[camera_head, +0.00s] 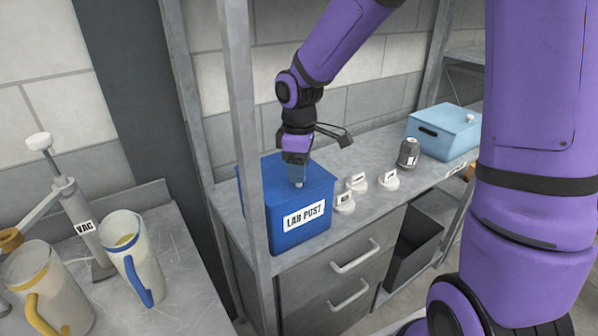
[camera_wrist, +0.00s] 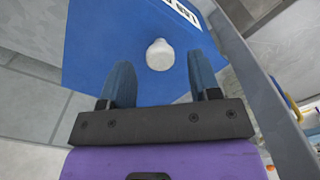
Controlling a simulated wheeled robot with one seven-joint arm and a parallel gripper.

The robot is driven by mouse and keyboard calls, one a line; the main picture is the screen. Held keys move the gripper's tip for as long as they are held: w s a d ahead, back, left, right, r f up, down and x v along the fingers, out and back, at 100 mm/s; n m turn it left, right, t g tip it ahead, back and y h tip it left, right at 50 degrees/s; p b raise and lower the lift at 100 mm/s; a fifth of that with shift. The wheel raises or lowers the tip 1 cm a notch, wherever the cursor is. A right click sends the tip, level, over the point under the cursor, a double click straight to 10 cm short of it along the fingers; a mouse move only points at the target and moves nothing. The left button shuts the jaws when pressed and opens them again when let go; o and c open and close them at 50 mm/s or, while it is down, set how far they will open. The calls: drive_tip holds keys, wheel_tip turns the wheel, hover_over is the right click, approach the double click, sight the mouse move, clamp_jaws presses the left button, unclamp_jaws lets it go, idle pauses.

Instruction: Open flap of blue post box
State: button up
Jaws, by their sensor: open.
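The blue post box (camera_head: 284,237) stands on the grey counter, with a white "LAB POST" label on its front. Its top flap looks closed, lying level. A small pale knob sits on the flap and shows clearly in the wrist view (camera_wrist: 160,55). My gripper (camera_head: 298,180) is above the box top, pointing down. In the wrist view my gripper's two blue fingers (camera_wrist: 160,84) are apart, one on each side of the knob in the picture, with nothing between the tips. I cannot tell whether the fingers are level with the knob.
A grey shelf post (camera_head: 243,130) rises in front of the box's left side. Several small white labelled items (camera_head: 357,182), a dark grey canister (camera_head: 408,153) and a light blue box (camera_head: 444,132) stand to the right. Jugs (camera_head: 130,258) stand on the left bench.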

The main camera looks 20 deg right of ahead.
drive_tip(key=shift+f, duration=0.9)
clamp_jaws()
drive_tip(key=shift+r, duration=0.15)
